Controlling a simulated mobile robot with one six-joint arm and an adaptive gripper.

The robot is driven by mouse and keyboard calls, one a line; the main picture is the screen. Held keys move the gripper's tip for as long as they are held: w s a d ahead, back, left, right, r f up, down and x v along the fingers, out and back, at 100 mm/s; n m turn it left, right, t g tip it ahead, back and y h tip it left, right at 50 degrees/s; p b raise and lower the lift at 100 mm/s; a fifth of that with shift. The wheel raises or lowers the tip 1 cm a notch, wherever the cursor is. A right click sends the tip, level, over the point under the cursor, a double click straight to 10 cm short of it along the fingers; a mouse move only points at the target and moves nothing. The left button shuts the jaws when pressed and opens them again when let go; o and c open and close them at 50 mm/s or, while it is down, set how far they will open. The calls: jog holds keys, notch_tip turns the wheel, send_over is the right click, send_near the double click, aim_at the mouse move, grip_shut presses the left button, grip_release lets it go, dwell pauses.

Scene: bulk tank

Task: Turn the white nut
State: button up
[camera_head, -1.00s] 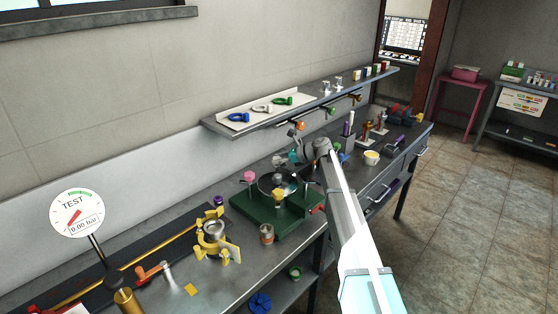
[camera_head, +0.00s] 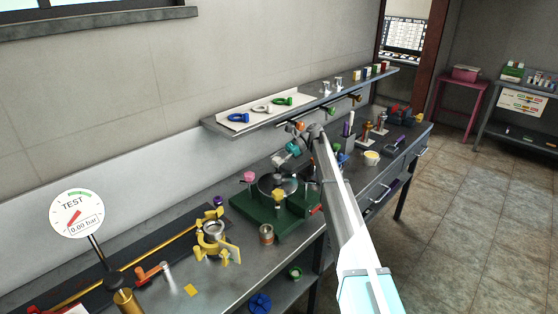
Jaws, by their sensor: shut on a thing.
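My gripper (camera_head: 283,157) is tilted at the end of my arm, above and behind the green fixture (camera_head: 262,213). It is shut on a small pale thing (camera_head: 278,160), too small here to tell whether it is the white nut. The fixture stands on the bench and bears a round grey metal part (camera_head: 275,185), with a pink knob (camera_head: 249,177) and a yellow knob (camera_head: 279,196) beside it. I cannot clearly make out a white nut on the round part. My gripper is apart from the fixture, and my arm hides its right rear side.
A wall shelf (camera_head: 225,126) with coloured rings overhangs behind. A pressure dial (camera_head: 77,214) reads 0.00 bar. A yellow-white cup (camera_head: 372,158) stands farther right.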

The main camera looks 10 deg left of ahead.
jog(key=shift+s+a, duration=0.1)
jog(key=shift+s, duration=0.1)
jog(key=o, duration=1)
jog(key=shift+o, duration=0.8)
jog(key=shift+w, duration=0.1)
